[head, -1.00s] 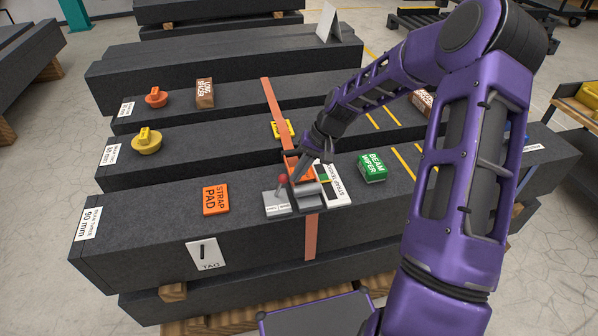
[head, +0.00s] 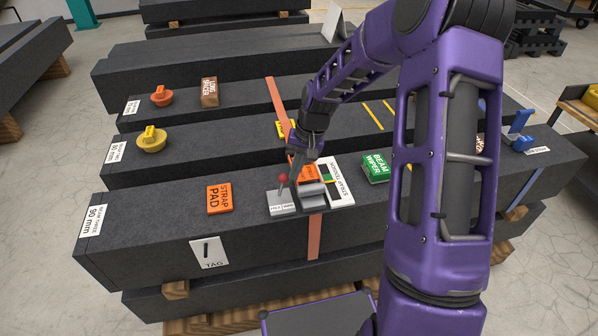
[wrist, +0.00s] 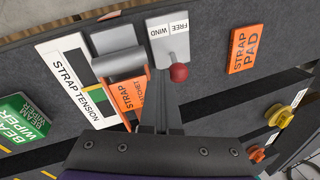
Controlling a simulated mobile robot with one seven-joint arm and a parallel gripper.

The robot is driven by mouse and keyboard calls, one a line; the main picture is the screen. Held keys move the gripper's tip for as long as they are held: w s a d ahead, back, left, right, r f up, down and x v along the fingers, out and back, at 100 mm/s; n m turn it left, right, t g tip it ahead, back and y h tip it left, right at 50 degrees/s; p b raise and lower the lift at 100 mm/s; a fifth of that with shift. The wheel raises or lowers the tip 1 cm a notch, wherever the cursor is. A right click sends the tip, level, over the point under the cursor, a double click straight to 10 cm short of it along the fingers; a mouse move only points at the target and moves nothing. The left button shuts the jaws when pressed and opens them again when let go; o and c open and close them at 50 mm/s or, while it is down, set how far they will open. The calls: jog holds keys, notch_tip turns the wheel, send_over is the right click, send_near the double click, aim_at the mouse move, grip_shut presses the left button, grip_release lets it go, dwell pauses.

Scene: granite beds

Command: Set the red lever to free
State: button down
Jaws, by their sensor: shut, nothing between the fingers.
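The red lever is a red ball knob (head: 283,178) on a short metal stem over a grey plate (head: 283,209). In the wrist view the knob (wrist: 179,72) stands just ahead of my fingers, and the plate carries the labels FREE (wrist: 180,26) and WIND (wrist: 158,31). I cannot tell for sure which label the stem leans to. My gripper (wrist: 160,112) is shut and empty, pointing at the strap tensioner. In the head view my gripper (head: 295,174) is just right of the knob; I cannot tell whether they touch.
The grey ratchet drum (wrist: 119,63), orange strap (head: 314,237) and white STRAP TENSION card (head: 341,180) are right beside the lever in the head view. An orange STRAP PAD (head: 220,199) lies left, a green BEAM WIPER (head: 376,168) right. The granite between pad and plate is clear.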

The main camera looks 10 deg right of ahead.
jog(key=shift+a+r+h, duration=0.2)
jog(key=shift+a+h, duration=0.3)
jog(key=shift+a, duration=0.05)
jog(key=shift+a+r+h, duration=0.15)
jog(key=shift+a+h, duration=0.35)
jog(key=shift+a, duration=0.05)
jog(key=shift+a+r, duration=0.1)
jog(key=shift+a, duration=0.2)
jog(key=shift+r+p, duration=0.35)
jog(key=shift+r, duration=0.4)
